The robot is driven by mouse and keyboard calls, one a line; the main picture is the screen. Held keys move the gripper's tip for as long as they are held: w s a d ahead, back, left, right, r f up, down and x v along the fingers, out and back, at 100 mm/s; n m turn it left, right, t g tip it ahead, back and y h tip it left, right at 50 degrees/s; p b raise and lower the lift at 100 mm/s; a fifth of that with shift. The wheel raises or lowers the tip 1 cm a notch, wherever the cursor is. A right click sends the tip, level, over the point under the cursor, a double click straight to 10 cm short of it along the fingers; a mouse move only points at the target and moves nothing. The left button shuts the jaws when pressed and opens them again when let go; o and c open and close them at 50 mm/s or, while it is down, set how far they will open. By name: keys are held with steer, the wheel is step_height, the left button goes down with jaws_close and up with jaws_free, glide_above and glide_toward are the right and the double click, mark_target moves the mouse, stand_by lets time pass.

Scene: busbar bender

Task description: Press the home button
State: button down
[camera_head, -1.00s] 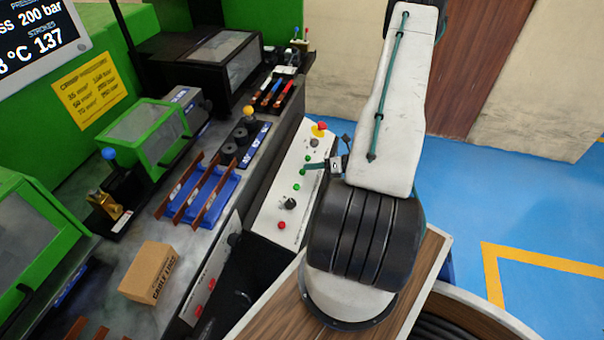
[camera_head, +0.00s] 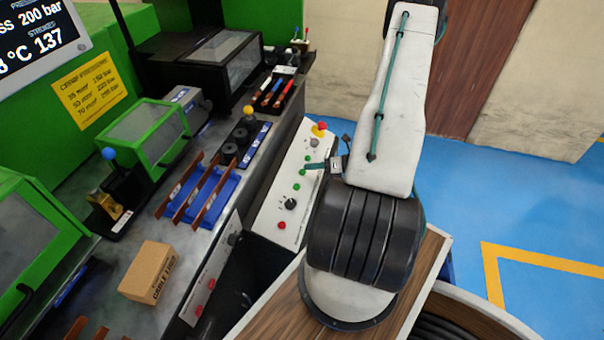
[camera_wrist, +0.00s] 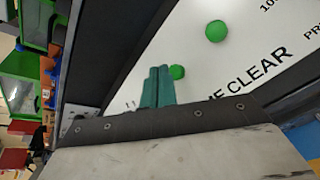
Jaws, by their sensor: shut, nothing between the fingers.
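A white control panel (camera_head: 271,207) with a column of buttons stands in the middle of the head view. My gripper (camera_head: 307,166) is over the panel, its shut teal fingertips beside the green buttons (camera_head: 302,173). In the wrist view my gripper (camera_wrist: 160,84) is shut and empty. One green button (camera_wrist: 178,72) lies just right of the fingertips and is partly covered by them. Another green button (camera_wrist: 216,31) is farther up and fully visible. Lettering reads "ME CLEAR", its start hidden by my gripper. I cannot tell whether the fingertips touch the panel.
The panel also has a red mushroom button (camera_head: 321,127), a black knob (camera_head: 291,203) and a red button (camera_head: 281,225). Left of it is a bench with a blue rack (camera_head: 210,190), a cardboard box (camera_head: 147,272) and green-framed machines (camera_head: 145,135). Blue floor lies open at right.

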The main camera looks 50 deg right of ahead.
steer(key=shift+w+f, duration=0.35)
stand_by(0.3)
steer(key=shift+w+a+f, duration=0.15)
steer(key=shift+w+f, duration=0.05)
steer(key=shift+f, duration=0.3)
stand_by(0.6)
steer(key=shift+s+r, duration=0.1)
steer(key=shift+r, duration=0.05)
steer(key=shift+s+r, duration=0.3)
steer(key=shift+r, duration=0.45)
steer(key=shift+d+r, duration=0.1)
steer(key=shift+d, duration=0.1)
steer(key=shift+s+d+r, duration=0.15)
steer(key=shift+s+r, duration=0.2)
steer(key=shift+r, duration=0.35)
steer(key=shift+s+d+r, duration=0.1)
steer(key=shift+s+r, duration=0.25)
steer(key=shift+r, duration=0.35)
steer(key=shift+s+d+r, duration=0.15)
steer(key=shift+s+r, duration=0.2)
steer(key=shift+r, duration=0.35)
steer(key=shift+w, duration=0.1)
